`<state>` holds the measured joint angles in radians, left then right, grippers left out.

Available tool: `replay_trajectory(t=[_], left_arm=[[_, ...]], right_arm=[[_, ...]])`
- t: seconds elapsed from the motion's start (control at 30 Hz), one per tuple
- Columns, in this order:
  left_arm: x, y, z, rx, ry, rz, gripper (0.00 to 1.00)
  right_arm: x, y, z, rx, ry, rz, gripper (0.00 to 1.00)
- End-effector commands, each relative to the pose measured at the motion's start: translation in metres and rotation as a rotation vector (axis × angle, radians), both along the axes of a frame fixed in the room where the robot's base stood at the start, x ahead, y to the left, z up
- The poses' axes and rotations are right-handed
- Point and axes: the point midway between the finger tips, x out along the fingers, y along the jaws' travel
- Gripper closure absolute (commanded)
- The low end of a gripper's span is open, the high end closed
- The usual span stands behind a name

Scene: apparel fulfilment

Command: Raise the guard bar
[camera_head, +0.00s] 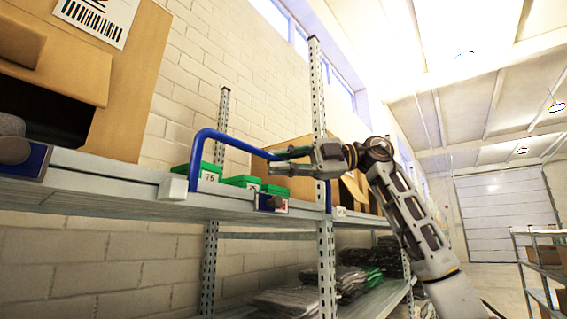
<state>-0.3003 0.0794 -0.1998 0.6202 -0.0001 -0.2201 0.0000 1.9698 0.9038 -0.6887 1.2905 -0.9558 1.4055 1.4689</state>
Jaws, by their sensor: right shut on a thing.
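The blue guard bar (238,142) is an arch at the front edge of the metal shelf. Its left leg rises from a pale bracket (173,188), and its right leg comes down by the perforated upright. The bar stands above the shelf deck. My right gripper (276,161) comes in from the right and is shut on the bar, on its top span. The fingers hide a short part of the bar there. My left gripper is out of view.
Green bins (208,172) with number labels stand on the shelf behind the bar. A large cardboard box (135,85) is at left. The perforated upright (319,100) stands close to my right gripper. Dark bagged garments (290,298) lie on the lower shelf.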

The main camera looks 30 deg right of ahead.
Motion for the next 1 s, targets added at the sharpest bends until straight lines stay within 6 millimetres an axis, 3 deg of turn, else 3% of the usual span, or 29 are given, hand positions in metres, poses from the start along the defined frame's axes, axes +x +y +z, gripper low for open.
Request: replay_trajectory(t=[0.6, 0.63, 0.8, 1.0], left_arm=[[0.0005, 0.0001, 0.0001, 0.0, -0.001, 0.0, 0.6], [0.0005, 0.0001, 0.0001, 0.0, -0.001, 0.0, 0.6], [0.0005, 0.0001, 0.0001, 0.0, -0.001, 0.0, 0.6], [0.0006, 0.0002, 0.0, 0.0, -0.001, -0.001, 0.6]], right_arm=[[0.0032, 0.0007, 0.0016, 0.003, -0.004, -0.001, 1.0], [0.0033, 0.0007, 0.0016, 0.003, -0.004, -0.001, 0.84], [0.0034, 0.0009, 0.001, 0.003, -0.004, -0.001, 0.65], [0.0035, 0.0012, 0.0005, 0.001, -0.002, 0.0, 0.65]])
